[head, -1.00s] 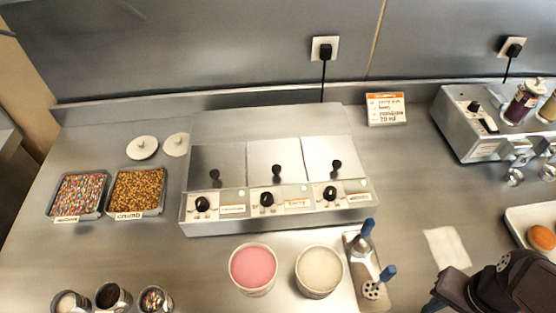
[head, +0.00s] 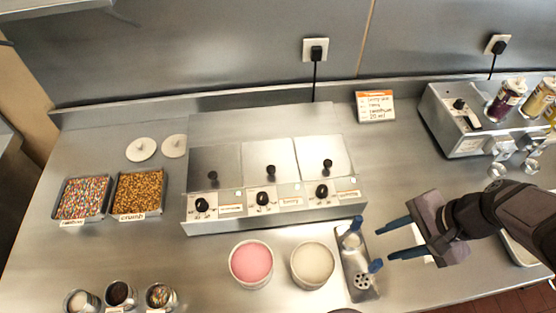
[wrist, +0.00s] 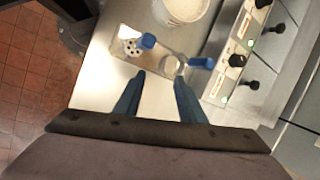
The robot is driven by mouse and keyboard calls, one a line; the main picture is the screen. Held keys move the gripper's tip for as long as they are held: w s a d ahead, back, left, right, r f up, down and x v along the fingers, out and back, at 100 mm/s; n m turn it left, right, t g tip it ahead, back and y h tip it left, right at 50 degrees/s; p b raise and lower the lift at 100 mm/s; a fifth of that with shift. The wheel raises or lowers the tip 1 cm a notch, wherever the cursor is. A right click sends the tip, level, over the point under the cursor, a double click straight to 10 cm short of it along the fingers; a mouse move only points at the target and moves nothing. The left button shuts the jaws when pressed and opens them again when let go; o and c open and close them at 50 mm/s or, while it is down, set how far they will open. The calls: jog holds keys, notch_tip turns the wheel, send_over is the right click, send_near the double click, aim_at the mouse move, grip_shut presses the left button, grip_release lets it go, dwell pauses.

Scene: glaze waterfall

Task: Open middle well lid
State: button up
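The glaze warmer (head: 188,222) stands in the middle of the counter with three wells in a row, each under a flat metal lid with a black knob. The middle well lid (head: 270,153) is down, its knob (head: 270,170) standing near the front edge. The left lid (head: 215,160) and right lid (head: 325,150) are also down. My gripper (head: 382,238) is to the right of the warmer, above the counter beside the tool holder. Its two blue fingers are apart with nothing between them. The wrist view shows the open fingers (wrist: 158,88) too.
A metal holder (head: 357,265) with blue-handled tools stands close to my fingers. Pink (head: 251,262) and cream (head: 313,264) tubs stand before the warmer. Trays of sprinkles (head: 82,198) and crumb (head: 138,192) lie left. A dispenser machine (head: 452,128) stands right.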

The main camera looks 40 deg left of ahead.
jog(key=w+a+r+m+y+p, duration=0.2)
jog(key=a+r, duration=0.5)
jog(key=a, duration=0.1)
jog(key=m+y+b, duration=0.4)
jog(key=m+y, duration=0.1)
send_near(272, 169)
jog(key=shift+g, duration=0.4)
jog(key=d, duration=0.2)
jog(key=s+d, duration=0.1)
jog(key=d, duration=0.3)
jog(key=shift+s+d+r, duration=0.1)
jog(key=shift+s+r, duration=0.1)
jog(key=shift+s, duration=0.05)
jog(key=a+m, duration=0.1)
jog(key=a+f+m+y+b, duration=0.1)
jog(key=a, duration=0.1)
jog(key=a+m+t+b, duration=0.1)
jog(key=m, duration=0.1)
jog(key=shift+w+a+f+y, duration=0.15)
jog(key=shift+a+f+y, duration=0.15)
jog(key=shift+f, duration=0.05)
jog(key=shift+w+a+f+m+t+b, duration=0.25)
jog(key=shift+a+m+t+b, duration=0.15)
jog(key=shift+a+m, duration=0.3)
jog(key=shift+p+x, duration=1)
jog(key=shift+x, duration=2.55)
jog(key=shift+r, duration=0.1)
grip_shut()
